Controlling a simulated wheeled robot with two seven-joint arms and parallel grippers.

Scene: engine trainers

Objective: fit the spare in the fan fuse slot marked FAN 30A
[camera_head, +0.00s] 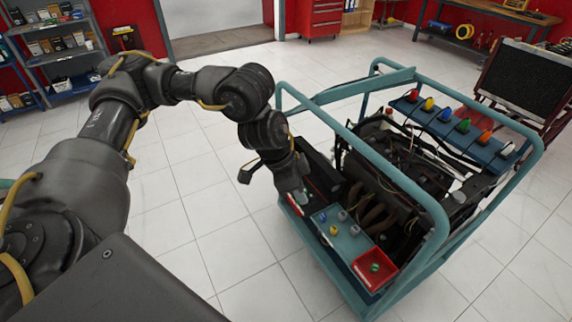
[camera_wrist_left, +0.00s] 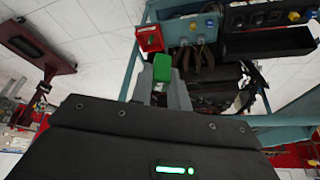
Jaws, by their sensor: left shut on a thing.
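My left gripper (camera_head: 297,195) hangs over the near left end of the engine trainer in the head view. In the left wrist view, it (camera_wrist_left: 163,88) is shut on a green fuse (camera_wrist_left: 162,68), which stands out past the fingertips. The gripper hides that fuse in the head view. My right gripper is not in view.
A red tray (camera_head: 358,272) with a green piece in it sits at the trainer's near corner. Beside it, a blue-grey panel (camera_head: 348,247) bears several small coloured knobs. The teal tube frame (camera_head: 425,205) surrounds the engine and wiring. White floor left of the trainer is clear.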

